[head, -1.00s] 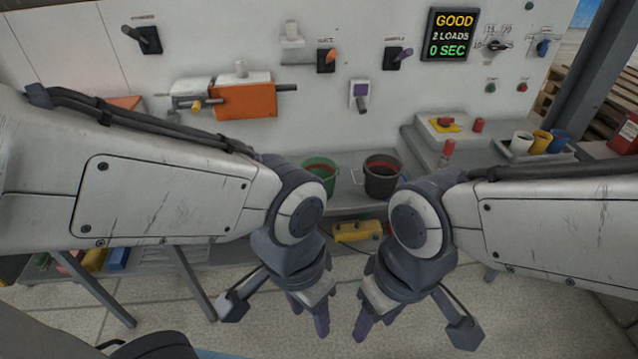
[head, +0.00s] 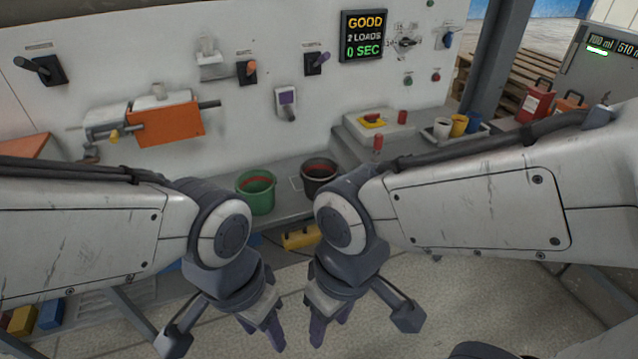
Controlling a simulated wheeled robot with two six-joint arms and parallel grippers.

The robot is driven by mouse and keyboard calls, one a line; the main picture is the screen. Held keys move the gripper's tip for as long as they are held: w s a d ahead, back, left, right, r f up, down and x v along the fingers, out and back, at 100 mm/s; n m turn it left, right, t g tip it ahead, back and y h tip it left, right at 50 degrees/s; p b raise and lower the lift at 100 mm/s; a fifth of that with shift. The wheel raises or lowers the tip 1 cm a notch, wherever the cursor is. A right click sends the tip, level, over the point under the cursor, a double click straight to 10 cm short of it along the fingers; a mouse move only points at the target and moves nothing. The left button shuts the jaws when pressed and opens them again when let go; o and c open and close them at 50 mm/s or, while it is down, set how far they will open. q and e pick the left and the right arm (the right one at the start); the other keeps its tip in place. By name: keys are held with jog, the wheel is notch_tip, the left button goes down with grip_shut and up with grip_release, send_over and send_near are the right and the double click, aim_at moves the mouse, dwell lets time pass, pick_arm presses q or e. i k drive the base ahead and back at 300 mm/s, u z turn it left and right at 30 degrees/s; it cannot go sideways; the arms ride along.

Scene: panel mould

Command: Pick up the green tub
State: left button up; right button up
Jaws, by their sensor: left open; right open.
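The green tub (head: 257,197) stands upright on the grey bench, left of a dark tub (head: 319,180). A red band shows inside its rim. My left gripper (head: 262,338) hangs in front of the bench, below the green tub in the picture, apart from it. It is open and empty. My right gripper (head: 329,327) hangs close to its right, also open and empty and touching neither tub. My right arm lies close to the dark tub in the picture.
An orange block (head: 166,124) is on the wall panel. A display (head: 363,36) reads GOOD, 2 LOADS, 0 SEC. White, yellow and blue cups (head: 459,126) stand in a tray at right. A yellow object (head: 300,237) is below the bench.

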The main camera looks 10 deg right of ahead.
aim_at(257, 185)
jog(key=z, duration=0.6)
jog(key=i, duration=1.05)
jog(key=u, duration=2.15)
